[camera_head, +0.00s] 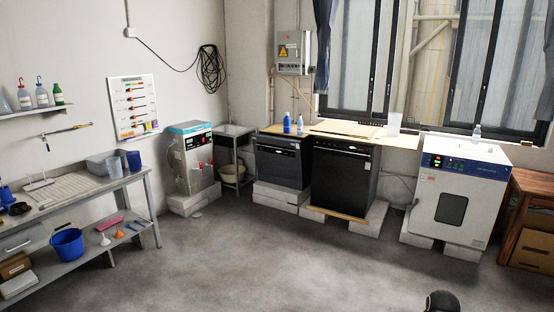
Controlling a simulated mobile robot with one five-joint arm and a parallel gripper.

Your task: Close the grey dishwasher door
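The grey dishwasher (282,166) stands on pale blocks below the window, left of a taller black dishwasher (343,180). Its dark grey front has a control strip along the top. The door looks near upright and seems to lean out slightly at the top, but at this distance I cannot tell how far it is open. No fingers of my gripper show. A dark rounded piece at the bottom edge, right of centre, may be part of my arm, far from the dishwasher.
A white drying oven (457,200) stands right of the black dishwasher, beside a wooden table (522,195). A grey workbench (140,180) with a blue bucket (67,244) is at left. A steel machine (192,165) and small sink stand in the corner. The grey floor (250,260) is clear.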

